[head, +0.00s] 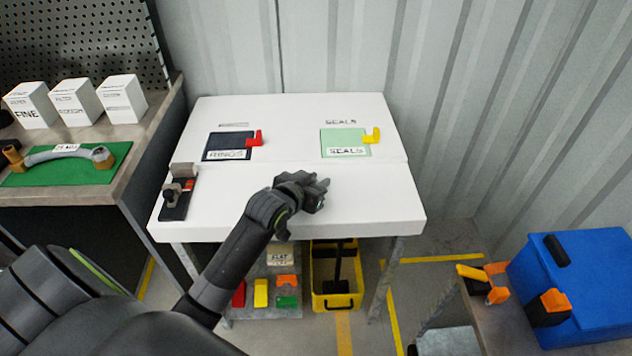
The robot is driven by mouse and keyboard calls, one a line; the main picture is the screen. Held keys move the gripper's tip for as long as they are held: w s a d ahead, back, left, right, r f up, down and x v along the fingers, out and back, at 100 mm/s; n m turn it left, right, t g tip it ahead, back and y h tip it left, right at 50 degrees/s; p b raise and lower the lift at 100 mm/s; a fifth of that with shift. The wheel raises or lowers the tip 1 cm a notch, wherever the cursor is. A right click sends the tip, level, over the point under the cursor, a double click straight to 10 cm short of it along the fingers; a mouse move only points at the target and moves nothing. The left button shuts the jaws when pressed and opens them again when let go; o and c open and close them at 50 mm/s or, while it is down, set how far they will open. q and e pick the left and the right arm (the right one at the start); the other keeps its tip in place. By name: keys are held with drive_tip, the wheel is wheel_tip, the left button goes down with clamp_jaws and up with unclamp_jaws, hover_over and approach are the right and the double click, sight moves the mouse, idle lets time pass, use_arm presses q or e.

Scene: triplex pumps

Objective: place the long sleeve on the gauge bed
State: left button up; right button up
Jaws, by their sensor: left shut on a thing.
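My left gripper (318,190) is over the front half of the white table, right of its middle. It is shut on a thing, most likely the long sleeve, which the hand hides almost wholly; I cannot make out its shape. A dark fixture with a grey block and a small red part (178,192) stands at the table's left front edge, well left of the gripper; it looks like the gauge bed. My right gripper is not in view.
On the white table (375,195) lie a dark RINGS mat (222,147) with a red piece and a green SEALS mat (338,140) with a yellow piece. A yellow bin (335,295) is below. A blue box (580,285) stands at right. The table front is mostly clear.

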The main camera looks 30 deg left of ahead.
use_arm(q)
drive_tip(key=shift+f, duration=0.1)
drive_tip(key=o, duration=1)
